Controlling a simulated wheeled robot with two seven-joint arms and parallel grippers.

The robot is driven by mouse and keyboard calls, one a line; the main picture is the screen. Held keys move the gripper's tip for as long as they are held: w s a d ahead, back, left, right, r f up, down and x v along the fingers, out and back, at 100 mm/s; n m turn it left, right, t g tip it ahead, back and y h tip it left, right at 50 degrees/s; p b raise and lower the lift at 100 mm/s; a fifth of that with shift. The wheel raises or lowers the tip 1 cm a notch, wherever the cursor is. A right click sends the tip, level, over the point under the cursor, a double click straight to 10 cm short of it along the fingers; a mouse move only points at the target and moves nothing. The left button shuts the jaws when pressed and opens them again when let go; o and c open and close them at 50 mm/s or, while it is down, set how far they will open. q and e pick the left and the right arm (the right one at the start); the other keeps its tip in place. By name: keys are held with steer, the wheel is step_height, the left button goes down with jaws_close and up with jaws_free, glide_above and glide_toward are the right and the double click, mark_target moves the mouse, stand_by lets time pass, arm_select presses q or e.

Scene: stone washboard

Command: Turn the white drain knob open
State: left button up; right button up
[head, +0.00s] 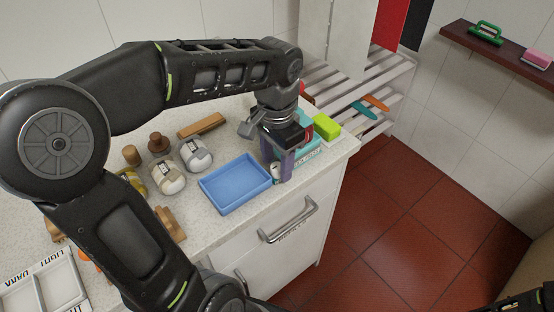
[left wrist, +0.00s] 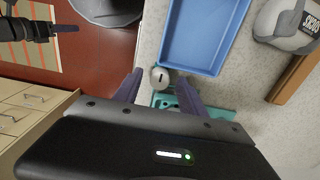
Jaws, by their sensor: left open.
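The white drain knob (left wrist: 160,77) is small and round with a dark mark on its face. In the left wrist view it sits between the fingertips of my left gripper (left wrist: 158,84), with a visible gap to the right finger. The left finger is close to it, and I cannot tell whether they touch. In the head view my left gripper (head: 281,172) points down at the counter's front right, and the knob (head: 275,171) shows partly beside the fingers. My right gripper (left wrist: 38,29) shows small at the upper left of the left wrist view, its jaws unclear.
A blue tray (head: 236,199) lies just left of the gripper. A teal item (head: 309,153) and a green sponge (head: 327,127) stand to its right. Several labelled rolls (head: 195,154) and a wooden block (head: 201,125) lie further back. The counter's front edge is close.

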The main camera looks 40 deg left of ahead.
arm_select(q)
jaws_close()
stand_by(0.4)
steer(key=shift+n, duration=0.4)
steer(key=n, duration=0.3)
steer(key=shift+b, duration=0.3)
steer(key=shift+r+n, duration=0.1)
steer(key=shift+n, duration=1.7)
jaws_free()
